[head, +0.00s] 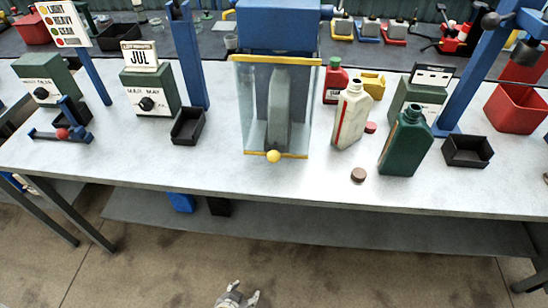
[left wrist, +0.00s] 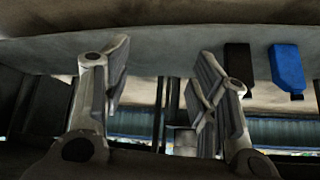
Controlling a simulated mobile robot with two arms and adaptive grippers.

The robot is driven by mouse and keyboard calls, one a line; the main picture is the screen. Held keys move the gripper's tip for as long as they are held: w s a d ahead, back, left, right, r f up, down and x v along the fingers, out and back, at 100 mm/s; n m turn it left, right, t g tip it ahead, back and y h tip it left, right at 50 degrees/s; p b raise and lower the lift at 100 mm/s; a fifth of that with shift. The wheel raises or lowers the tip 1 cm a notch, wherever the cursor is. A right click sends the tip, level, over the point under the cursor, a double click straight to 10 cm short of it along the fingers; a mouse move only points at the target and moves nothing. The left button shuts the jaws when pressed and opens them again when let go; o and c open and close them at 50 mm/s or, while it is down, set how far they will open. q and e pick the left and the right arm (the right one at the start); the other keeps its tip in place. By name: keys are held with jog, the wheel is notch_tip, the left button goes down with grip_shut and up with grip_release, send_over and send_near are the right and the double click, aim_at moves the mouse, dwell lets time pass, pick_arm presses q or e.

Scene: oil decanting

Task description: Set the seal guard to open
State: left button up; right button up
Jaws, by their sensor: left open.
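The seal guard (head: 246,110) is a clear panel with a yellow frame on the front of the blue machine (head: 278,30) at mid-bench in the head view. It hangs down, and its lower yellow bar with a round yellow knob (head: 273,156) is near the bench top. A grey upright part shows behind the panel. My left gripper (head: 244,294) is at the bottom of the head view, over the floor in front of the bench, well apart from the guard. In the left wrist view its fingers (left wrist: 160,82) are spread with nothing between them. My right gripper is not in view.
A cream bottle (head: 350,114) and a green bottle (head: 405,142) stand right of the guard, with a brown cap (head: 358,175) nearby. A black tray (head: 188,126) and a dial box (head: 150,92) are left. The bench front edge (head: 250,200) lies between gripper and guard.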

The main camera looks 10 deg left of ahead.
pick_arm(q)
jog(key=w+d+r+t+b, duration=0.1)
jog(key=w+d+r+t, duration=0.25)
jog(key=w+r, duration=0.95)
jog(key=t+h+b, duration=0.1)
jog(key=t+b, duration=0.1)
jog(key=t, duration=0.5)
send_near(271, 161)
jog(key=w, duration=0.5)
jog(key=w+d+p, duration=0.1)
jog(key=w, duration=0.2)
jog(key=w+d, duration=0.1)
jog(key=w, duration=0.2)
jog(key=shift+w+f+p, duration=0.15)
jog(key=shift+w+p, duration=0.2)
jog(key=shift+p, duration=0.05)
grip_shut()
